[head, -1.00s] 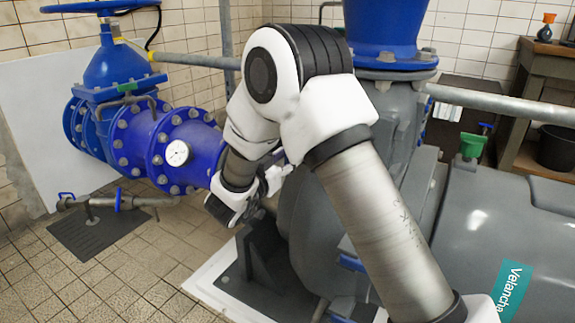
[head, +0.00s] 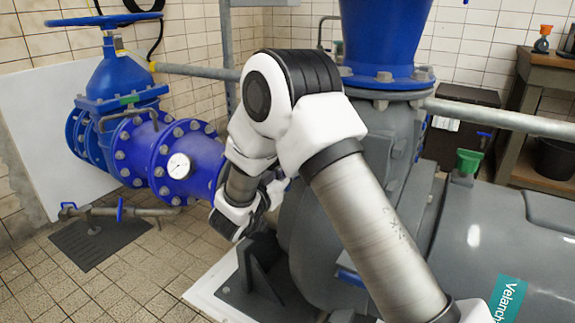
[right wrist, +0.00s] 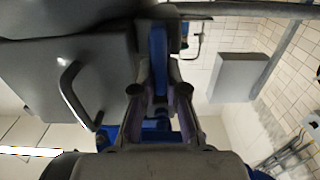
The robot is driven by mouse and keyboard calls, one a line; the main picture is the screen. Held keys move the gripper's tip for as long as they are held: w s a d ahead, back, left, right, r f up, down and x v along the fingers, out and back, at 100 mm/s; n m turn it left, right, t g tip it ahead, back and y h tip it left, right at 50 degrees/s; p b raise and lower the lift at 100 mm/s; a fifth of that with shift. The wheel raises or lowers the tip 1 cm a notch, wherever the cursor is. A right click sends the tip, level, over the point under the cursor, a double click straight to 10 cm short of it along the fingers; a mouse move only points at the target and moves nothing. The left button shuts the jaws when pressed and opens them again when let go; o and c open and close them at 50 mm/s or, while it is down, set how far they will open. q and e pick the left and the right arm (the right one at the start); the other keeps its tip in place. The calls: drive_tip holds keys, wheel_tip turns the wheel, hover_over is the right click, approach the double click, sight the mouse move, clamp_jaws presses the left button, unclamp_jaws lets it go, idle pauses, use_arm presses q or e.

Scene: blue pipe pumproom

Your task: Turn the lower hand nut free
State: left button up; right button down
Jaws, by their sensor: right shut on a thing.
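My right arm reaches in from the lower right of the head view, to the side of the grey pump casing (head: 315,235). Its fingertips are hidden there behind the wrist and the casing. In the right wrist view my right gripper (right wrist: 160,92) has its two fingers on either side of a narrow blue part (right wrist: 158,62) and is shut on it. This blue part appears to be the lower hand nut; most of its shape is hidden between the fingers. My left gripper is not in view.
A blue pipe with a pressure gauge (head: 179,166) and a valve handwheel (head: 103,19) stand left of my arm. A thin low pipe (head: 125,212) runs near the floor. A grey pipe (head: 500,117) crosses at right. The tiled floor (head: 110,290) at lower left is clear.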

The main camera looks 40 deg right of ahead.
drive_tip(key=shift+f, duration=0.15)
drive_tip(key=c, duration=1.2)
unclamp_jaws()
drive_tip(key=v, duration=1.2)
